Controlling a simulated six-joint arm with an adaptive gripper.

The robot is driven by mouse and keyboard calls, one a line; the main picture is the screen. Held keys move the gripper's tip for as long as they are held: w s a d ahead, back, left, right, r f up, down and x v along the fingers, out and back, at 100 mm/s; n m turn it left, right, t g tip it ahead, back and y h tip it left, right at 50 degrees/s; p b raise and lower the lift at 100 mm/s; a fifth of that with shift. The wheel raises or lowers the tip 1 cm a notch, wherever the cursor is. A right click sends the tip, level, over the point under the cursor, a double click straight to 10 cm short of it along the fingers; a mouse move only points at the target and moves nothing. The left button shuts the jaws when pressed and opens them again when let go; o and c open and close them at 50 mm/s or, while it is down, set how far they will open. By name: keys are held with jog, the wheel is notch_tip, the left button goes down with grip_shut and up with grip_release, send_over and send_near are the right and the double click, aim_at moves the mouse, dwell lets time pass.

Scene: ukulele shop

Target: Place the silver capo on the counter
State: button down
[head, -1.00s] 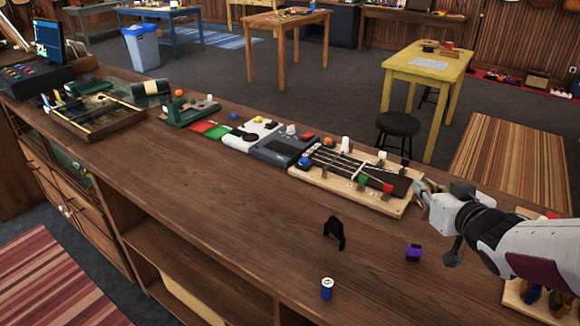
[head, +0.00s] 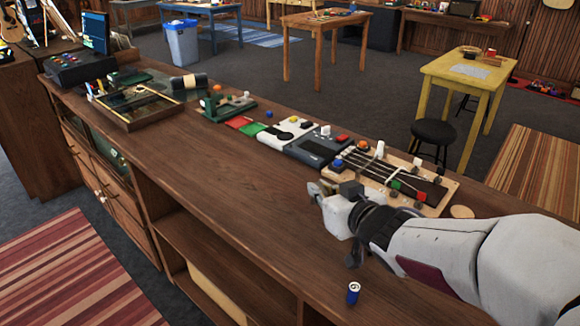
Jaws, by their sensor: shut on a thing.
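My gripper (head: 319,192) is at the left end of my arm, just in front of the wooden fretboard jig. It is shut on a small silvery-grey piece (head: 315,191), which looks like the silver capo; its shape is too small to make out. The piece appears to be above the counter (head: 230,190), but I cannot tell how high. The counter is a long dark wooden top, bare to the left of my gripper.
The jig (head: 432,205) with strings and coloured knobs lies behind my gripper. Pedals (head: 290,133) and a glass-topped tray (head: 140,105) line the back edge leftwards. A small blue can (head: 353,293) stands near the front edge. The counter's middle left is free.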

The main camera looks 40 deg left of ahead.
jog(key=shift+n+g, duration=0.3)
jog(key=shift+g, duration=0.2)
jog(key=s+a, duration=0.3)
jog(key=shift+s, duration=0.2)
jog(key=shift+f, duration=0.15)
notch_tip(320, 180, down, 6)
jog(key=shift+f, duration=0.1)
jog(key=shift+f, duration=1.8)
jog(key=shift+f, duration=0.15)
jog(key=c, duration=2.2)
grip_release()
jog(key=shift+o, duration=0.2)
